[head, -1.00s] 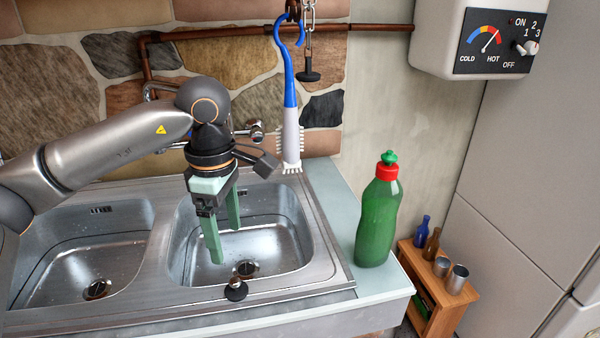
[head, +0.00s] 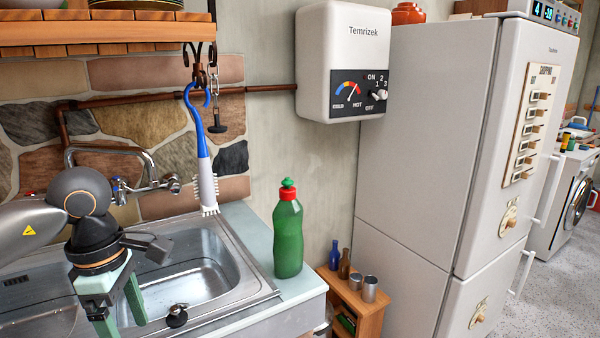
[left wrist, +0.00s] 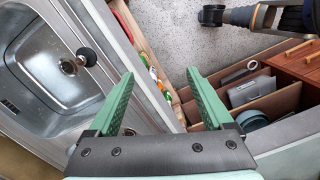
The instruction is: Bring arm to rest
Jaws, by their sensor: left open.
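My left gripper (head: 122,312) hangs over the front of the steel sink (head: 245,292), with its green fingers pointing down. It is open, and nothing shows between the fingers. In the left wrist view the spread fingers (left wrist: 160,78) lie just right of the sink basin (left wrist: 40,65), above the strip in front of the counter edge. My left arm comes in from the left edge of the head view, and its upper links are cut off. My right gripper is not in view.
A green bottle with a red cap (head: 288,235) stands on the counter right of the sink. A blue and white brush (head: 205,170) hangs from a hook above. A small wooden shelf (head: 368,318) and a white fridge (head: 425,150) are at right. Drawers (left wrist: 300,62) show in the left wrist view.

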